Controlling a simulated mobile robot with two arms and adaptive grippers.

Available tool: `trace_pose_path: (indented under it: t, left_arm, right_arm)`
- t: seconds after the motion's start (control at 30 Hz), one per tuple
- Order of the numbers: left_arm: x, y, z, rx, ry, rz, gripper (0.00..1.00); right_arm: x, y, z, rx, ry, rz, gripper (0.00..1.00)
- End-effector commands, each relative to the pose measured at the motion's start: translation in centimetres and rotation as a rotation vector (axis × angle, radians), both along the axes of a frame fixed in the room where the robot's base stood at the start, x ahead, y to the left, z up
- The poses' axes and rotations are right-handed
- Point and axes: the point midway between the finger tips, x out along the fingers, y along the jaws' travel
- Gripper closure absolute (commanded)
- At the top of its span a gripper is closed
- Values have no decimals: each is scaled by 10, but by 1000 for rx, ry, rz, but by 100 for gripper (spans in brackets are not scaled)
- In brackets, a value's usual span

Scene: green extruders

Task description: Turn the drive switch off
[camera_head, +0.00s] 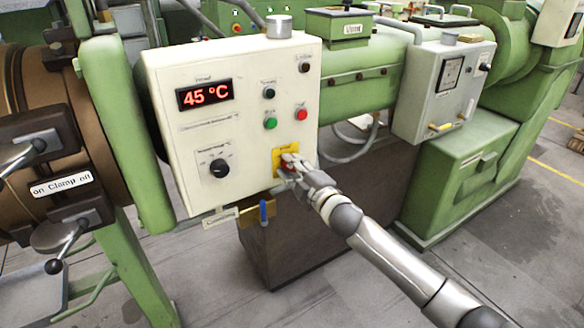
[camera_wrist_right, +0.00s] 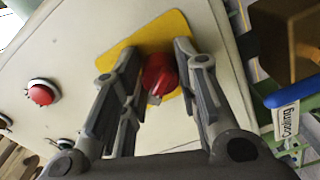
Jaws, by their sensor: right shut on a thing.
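The red rotary knob (camera_wrist_right: 160,74) sits on a yellow square plate (camera_wrist_right: 176,28) at the lower right of the white control panel (camera_head: 250,110). I take it as the drive switch; no label on it is readable. My right gripper (camera_wrist_right: 157,62) is shut on the red knob, one finger on each side. In the head view my right gripper (camera_head: 286,165) reaches the yellow plate (camera_head: 277,154) and hides most of the knob. The knob's exact angle is hard to tell. My left gripper is not in view.
The panel has a red display (camera_head: 205,95) reading 45 °C, a black dial (camera_head: 219,168), a green button (camera_head: 270,123) and a red button (camera_head: 302,114). A blue-handled valve (camera_head: 263,210) hangs just below. A grey meter box (camera_head: 440,92) stands to the right.

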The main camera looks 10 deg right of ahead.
Motion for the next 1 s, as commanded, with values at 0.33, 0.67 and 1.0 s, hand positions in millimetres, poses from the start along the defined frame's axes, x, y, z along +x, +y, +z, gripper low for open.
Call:
trace_pose_path:
  t: [0.33, 0.67, 1.0]
  left_arm:
    - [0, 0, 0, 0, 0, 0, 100]
    - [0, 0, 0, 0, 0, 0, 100]
    - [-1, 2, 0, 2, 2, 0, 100]
  right_arm:
    - [0, 0, -1, -6, 0, 0, 95]
    - [0, 0, -1, -5, -1, -1, 49]
    - [-5, -2, -1, -5, -2, 0, 49]
